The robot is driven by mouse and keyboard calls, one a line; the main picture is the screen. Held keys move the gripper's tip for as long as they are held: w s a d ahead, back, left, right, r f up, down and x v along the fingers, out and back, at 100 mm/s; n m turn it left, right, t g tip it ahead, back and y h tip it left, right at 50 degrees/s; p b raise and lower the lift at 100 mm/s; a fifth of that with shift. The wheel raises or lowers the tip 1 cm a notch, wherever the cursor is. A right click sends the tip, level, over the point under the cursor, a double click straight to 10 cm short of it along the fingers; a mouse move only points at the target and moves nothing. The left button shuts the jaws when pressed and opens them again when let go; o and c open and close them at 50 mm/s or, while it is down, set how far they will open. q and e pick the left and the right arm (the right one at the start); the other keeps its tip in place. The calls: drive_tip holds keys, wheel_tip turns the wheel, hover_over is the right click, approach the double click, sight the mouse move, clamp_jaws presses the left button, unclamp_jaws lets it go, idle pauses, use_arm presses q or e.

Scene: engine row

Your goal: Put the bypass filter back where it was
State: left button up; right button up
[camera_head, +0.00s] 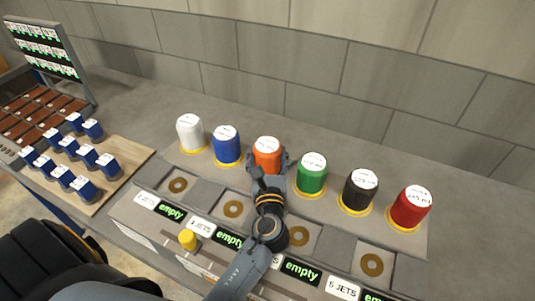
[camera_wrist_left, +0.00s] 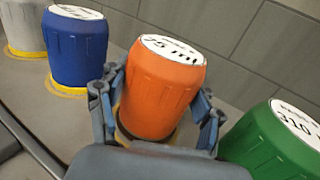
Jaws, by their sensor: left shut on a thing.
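An orange canister (camera_head: 267,150) with a white top label stands in a row of coloured canisters at the back of the bench. I cannot tell from the pictures whether it is the bypass filter. My left gripper (camera_head: 268,168) is shut on it, with a finger on either side, as the left wrist view shows (camera_wrist_left: 158,105). The orange canister (camera_wrist_left: 160,90) looks upright or slightly tilted. A bit of yellow ring shows by its base, which is partly hidden by the gripper. My right gripper is not in view.
White (camera_head: 190,132) and blue (camera_head: 226,145) canisters stand left of the orange one; green (camera_head: 312,173), black (camera_head: 359,190) and red (camera_head: 411,208) stand right. In front are recesses with brass rings (camera_head: 233,209) and "empty" displays (camera_head: 302,271). A yellow knob (camera_head: 187,240) sticks up. Blue blocks stand on a wooden board (camera_head: 128,157).

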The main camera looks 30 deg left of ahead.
use_arm(q)
drive_tip(key=shift+f, duration=0.15)
drive_tip(key=o, duration=1.4)
drive_tip(key=shift+f, duration=0.2)
drive_tip(key=shift+o, duration=0.7)
drive_tip(key=shift+s+f, duration=0.1)
drive_tip(key=shift+r, duration=0.5)
drive_tip(key=v, duration=1.2)
drive_tip(key=shift+r, duration=0.35)
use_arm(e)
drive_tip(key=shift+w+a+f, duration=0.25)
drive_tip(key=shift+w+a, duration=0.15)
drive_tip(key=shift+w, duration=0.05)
use_arm(q)
drive_tip(key=shift+r, duration=0.1)
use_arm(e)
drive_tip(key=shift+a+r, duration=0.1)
